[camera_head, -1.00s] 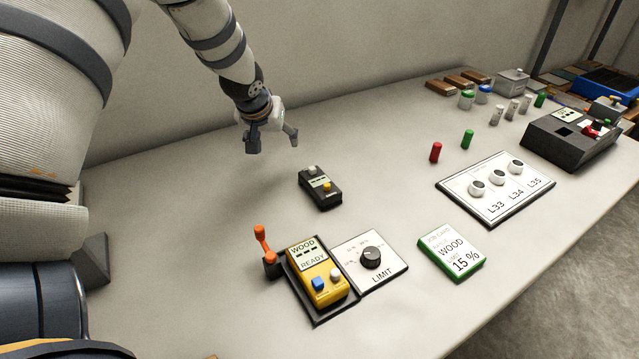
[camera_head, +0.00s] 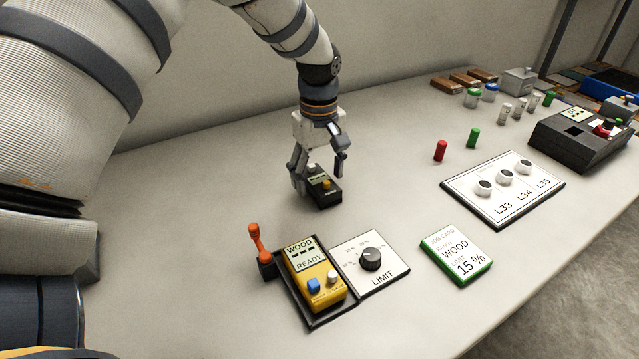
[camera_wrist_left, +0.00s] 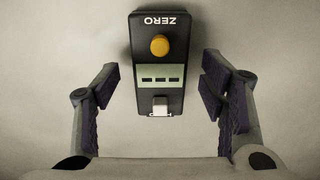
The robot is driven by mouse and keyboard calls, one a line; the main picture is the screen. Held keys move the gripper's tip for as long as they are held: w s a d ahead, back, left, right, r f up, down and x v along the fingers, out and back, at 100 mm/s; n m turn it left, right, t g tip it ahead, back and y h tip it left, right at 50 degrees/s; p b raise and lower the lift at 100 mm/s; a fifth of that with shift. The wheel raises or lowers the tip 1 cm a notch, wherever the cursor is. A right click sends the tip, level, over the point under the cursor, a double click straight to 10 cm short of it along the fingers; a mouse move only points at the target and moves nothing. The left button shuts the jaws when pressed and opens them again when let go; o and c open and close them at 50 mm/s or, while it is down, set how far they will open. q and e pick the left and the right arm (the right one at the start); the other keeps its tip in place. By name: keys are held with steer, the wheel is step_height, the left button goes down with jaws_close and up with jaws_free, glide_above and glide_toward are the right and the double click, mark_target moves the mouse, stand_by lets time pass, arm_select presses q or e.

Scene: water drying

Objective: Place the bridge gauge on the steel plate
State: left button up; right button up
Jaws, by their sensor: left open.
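A small black gauge (camera_head: 328,194) with a display, a yellow button and a pale button lies on the table; I take it to be the bridge gauge. In the left wrist view the gauge (camera_wrist_left: 159,90) shows the word ZERO and a display with dashes. My left gripper (camera_head: 320,174) is open above it. In that wrist view the open fingers of the left gripper (camera_wrist_left: 160,88) stand on either side of the gauge, with gaps. I cannot pick out a steel plate with certainty. My right gripper is not in view.
A white panel (camera_head: 478,208) with round pieces is to the right. Table left of the gauge is clear.

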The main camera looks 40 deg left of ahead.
arm_select(q)
steer(key=shift+f, duration=0.55)
steer(key=c, duration=1.4)
steer(key=shift+r, duration=0.2)
jaws_close()
